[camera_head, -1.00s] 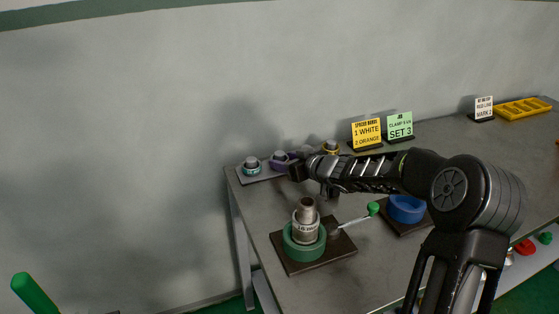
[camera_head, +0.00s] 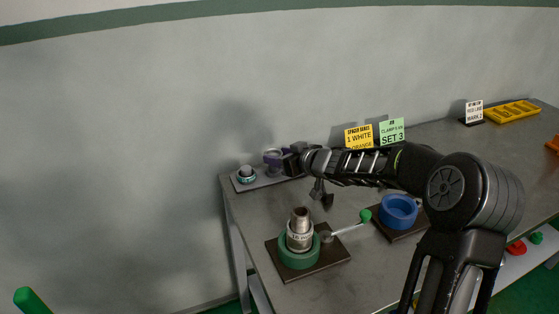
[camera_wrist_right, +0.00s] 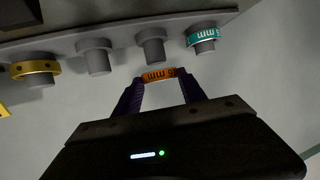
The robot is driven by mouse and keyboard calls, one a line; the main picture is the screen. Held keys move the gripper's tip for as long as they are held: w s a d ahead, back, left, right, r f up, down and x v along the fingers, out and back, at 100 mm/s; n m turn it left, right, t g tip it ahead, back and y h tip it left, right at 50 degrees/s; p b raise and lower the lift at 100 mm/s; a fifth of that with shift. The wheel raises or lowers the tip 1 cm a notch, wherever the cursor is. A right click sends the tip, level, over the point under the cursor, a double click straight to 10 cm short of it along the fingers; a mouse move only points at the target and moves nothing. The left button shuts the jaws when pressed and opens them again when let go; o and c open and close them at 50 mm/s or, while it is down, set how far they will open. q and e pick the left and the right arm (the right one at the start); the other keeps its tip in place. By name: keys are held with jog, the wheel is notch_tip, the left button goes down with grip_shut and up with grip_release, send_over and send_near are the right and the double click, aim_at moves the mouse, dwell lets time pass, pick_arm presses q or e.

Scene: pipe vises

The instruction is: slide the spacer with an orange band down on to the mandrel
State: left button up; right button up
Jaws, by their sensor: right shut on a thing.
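The spacer with an orange band (camera_wrist_right: 159,75) is between the purple fingertips of my right gripper (camera_wrist_right: 160,82), which is shut on it. In the head view my right gripper (camera_head: 274,157) is over the peg rack (camera_head: 262,182), and the spacer cannot be made out clearly. In the wrist view the spacer is apart from the grey pegs. The mandrel (camera_head: 300,214) stands upright in a green round vise (camera_head: 298,257), with a whitish ring (camera_head: 299,239) around it. My left gripper is not in view.
The rack has a teal-banded spacer (camera_wrist_right: 203,39), a yellow one (camera_wrist_right: 36,69) and two bare pegs between them. A green-tipped lever (camera_head: 350,227) juts right from the vise. A blue vise (camera_head: 398,210) stands right, signs (camera_head: 358,138) behind my arm.

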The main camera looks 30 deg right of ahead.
pick_arm(q)
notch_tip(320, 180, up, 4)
jog(key=p, duration=0.2)
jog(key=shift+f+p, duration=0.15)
jog(key=shift+p, duration=0.15)
pick_arm(e)
notch_tip(320, 180, up, 6)
jog(key=shift+f, duration=0.2)
